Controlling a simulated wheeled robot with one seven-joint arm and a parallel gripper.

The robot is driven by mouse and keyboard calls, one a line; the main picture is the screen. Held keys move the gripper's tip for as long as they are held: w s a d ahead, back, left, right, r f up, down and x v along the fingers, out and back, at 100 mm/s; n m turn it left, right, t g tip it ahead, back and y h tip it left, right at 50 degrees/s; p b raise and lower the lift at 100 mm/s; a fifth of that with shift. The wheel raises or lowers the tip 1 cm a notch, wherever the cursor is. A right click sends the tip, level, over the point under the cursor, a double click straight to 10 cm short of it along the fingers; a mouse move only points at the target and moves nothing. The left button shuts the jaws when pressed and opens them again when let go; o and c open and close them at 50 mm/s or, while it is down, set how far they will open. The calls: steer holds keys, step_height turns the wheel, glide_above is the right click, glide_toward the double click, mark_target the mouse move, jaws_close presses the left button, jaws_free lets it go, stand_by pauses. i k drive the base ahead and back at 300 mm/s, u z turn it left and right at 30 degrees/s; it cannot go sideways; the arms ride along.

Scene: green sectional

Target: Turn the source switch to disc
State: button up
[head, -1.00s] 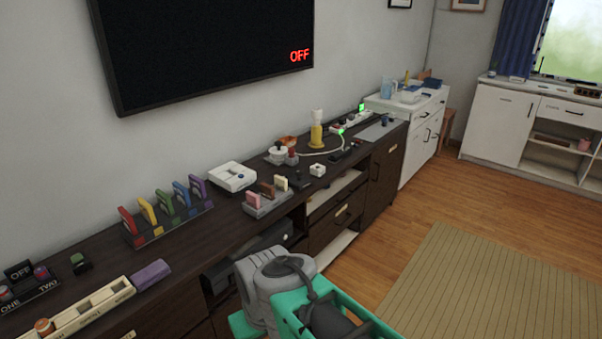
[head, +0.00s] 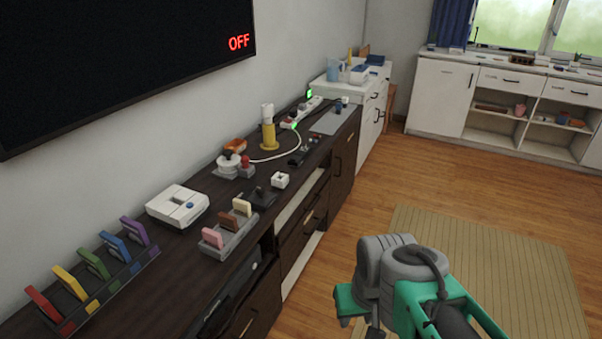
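The wall screen (head: 125,60) is black and shows a red "OFF" at its lower right. Several small controls stand on the dark cabinet. They include a round white unit with a dark top (head: 229,163), a red-topped knob on a grey base (head: 246,167), a small black unit with a raised part (head: 261,195) and a low dark control strip (head: 303,154). I cannot read any labels, so I cannot tell which is the source switch. My arm is folded at the bottom right, over the floor, clear of the cabinet. My gripper's fingers do not show.

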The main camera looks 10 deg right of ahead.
mark_target(261, 190)
steer(key=z, duration=0.2)
steer(key=i, duration=0.9)
steer(key=u, duration=0.6)
steer(key=i, duration=0.45)
steer(key=u, duration=0.35)
